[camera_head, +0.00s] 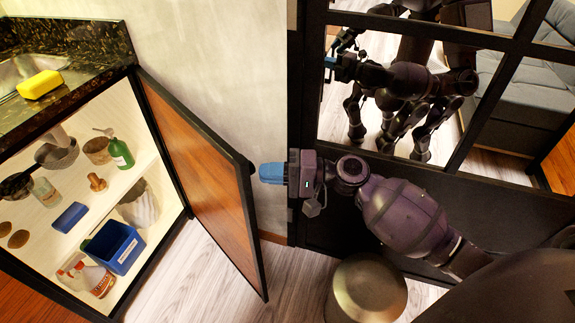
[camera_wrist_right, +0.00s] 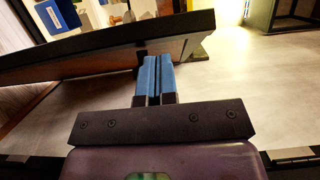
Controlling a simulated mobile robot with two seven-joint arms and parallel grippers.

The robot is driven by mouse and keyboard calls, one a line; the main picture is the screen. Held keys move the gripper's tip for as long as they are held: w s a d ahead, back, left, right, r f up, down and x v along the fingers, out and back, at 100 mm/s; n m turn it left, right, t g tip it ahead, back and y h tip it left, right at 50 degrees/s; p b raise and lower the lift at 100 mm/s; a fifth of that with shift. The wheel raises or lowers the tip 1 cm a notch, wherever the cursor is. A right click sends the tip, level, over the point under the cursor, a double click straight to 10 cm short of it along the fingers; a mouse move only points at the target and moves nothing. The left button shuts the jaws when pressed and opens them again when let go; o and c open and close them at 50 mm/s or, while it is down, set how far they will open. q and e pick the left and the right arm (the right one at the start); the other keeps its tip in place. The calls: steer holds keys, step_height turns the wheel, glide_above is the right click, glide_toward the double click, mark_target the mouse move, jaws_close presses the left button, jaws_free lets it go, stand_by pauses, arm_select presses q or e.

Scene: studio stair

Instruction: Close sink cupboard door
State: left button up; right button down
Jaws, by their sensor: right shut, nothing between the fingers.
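The sink cupboard door (camera_head: 203,172), wood with a black frame, stands wide open on the right side of the cupboard in the head view. My right gripper (camera_head: 262,173) has shut blue fingers, empty, just right of the door's free edge, on its outer side. In the right wrist view, the fingers (camera_wrist_right: 153,62) point at the door (camera_wrist_right: 110,50) and reach its edge; I cannot tell whether they touch. The cupboard's shelves (camera_head: 88,228) are exposed. My left gripper is not in view.
Inside the cupboard are a blue bin (camera_head: 117,247), a green bottle (camera_head: 121,153), a blue box (camera_head: 70,217) and bowls. A yellow sponge (camera_head: 40,84) lies on the dark counter (camera_head: 105,45). A metal bin (camera_head: 366,290) stands below my right arm, by a black-framed mirror (camera_head: 395,95).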

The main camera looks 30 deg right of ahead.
steer(key=shift+s+a, duration=0.15)
steer(key=shift+a, duration=0.6)
